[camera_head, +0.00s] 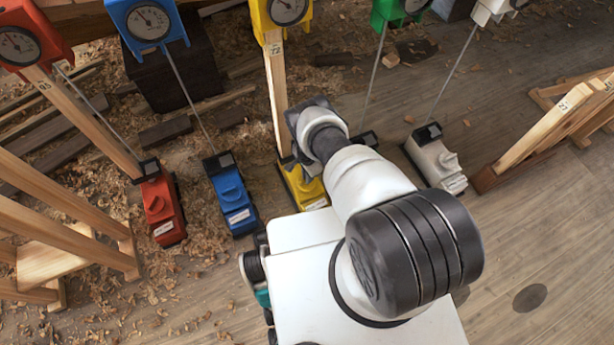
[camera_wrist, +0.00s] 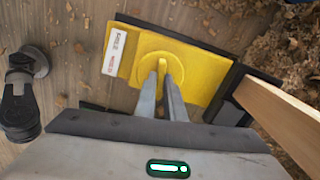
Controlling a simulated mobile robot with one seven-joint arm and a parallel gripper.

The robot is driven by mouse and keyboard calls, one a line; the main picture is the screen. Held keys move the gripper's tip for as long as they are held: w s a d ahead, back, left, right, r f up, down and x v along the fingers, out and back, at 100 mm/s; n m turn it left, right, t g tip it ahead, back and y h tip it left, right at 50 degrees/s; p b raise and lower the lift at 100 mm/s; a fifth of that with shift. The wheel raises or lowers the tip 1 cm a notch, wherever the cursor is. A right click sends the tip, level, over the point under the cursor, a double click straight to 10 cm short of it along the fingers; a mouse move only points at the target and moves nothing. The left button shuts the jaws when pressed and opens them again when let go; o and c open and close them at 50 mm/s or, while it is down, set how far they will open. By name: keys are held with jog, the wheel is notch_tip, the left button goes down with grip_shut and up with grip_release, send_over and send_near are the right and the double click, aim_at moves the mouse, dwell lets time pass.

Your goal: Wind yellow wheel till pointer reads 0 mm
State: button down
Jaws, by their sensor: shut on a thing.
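The yellow base unit (camera_head: 304,187) stands on the floor at the foot of a wooden strut, partly hidden by my arm. In the wrist view the same yellow unit (camera_wrist: 208,72) carries a round yellow wheel (camera_wrist: 148,65) with a raised grip bar. My gripper (camera_wrist: 162,80) points down onto the wheel, its two fingers shut on the wheel's bar. The yellow gauge (camera_head: 284,9) is at the top of the head view, cut by the edge; its pointer is too small to read. My gripper's fingers are hidden in the head view.
A red unit (camera_head: 162,205) and a blue unit (camera_head: 233,200) stand to the left, a white unit (camera_head: 436,163) to the right. Thin rods run up to their gauges. Wooden trestles (camera_head: 75,225) stand at the left.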

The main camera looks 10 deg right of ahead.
dwell(0.5)
jog(key=c, duration=1.8)
grip_release()
jog(key=shift+c, duration=0.2)
notch_tip(320, 180, up, 17)
jog(key=p, duration=0.6)
jog(key=shift+r+p, duration=0.2)
jog(key=shift+p, duration=0.15)
